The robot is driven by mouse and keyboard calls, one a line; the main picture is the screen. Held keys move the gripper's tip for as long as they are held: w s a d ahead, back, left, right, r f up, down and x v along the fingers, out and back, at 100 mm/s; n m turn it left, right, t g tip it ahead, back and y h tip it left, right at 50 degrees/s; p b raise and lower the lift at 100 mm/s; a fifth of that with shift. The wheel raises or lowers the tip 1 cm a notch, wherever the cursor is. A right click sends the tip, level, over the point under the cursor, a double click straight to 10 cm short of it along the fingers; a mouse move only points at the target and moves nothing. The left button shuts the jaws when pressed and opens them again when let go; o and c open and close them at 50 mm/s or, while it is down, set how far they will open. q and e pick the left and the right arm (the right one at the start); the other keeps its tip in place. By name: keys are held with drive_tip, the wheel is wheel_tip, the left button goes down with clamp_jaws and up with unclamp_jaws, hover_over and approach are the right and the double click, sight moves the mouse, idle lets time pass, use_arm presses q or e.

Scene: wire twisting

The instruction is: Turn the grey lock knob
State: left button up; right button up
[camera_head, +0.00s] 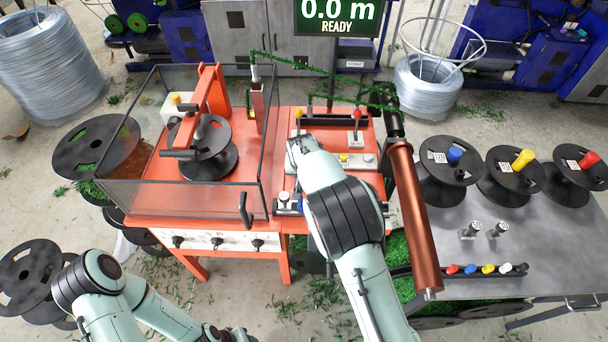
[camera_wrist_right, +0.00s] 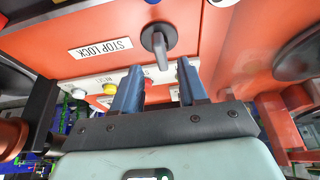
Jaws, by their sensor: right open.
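The grey lock knob (camera_wrist_right: 160,45) shows in the right wrist view on an orange panel, beside a white label reading STOP LOCK (camera_wrist_right: 98,48). Its lever points toward my gripper. My right gripper (camera_wrist_right: 157,78) is open, with a blue finger on either side of the lever's line. The lever's end is near the gap between the fingertips; I cannot tell whether they touch it. In the head view my right gripper (camera_head: 297,147) is over the orange machine's panel, and I cannot make out the knob there. My left arm is low at the left, its hand at the bottom edge and unclear.
A clear-walled guard (camera_head: 190,200) with a black spool stands left of my right gripper. A copper-coloured roller (camera_head: 415,215) is to the right. Yellow (camera_wrist_right: 110,88) and white buttons are close to the fingers. A grey table (camera_head: 470,270) holds several spools. The display (camera_head: 337,17) reads 0.0 m READY.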

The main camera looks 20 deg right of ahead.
drive_tip(key=x, duration=0.5)
drive_tip(key=shift+r, duration=0.1)
clamp_jaws()
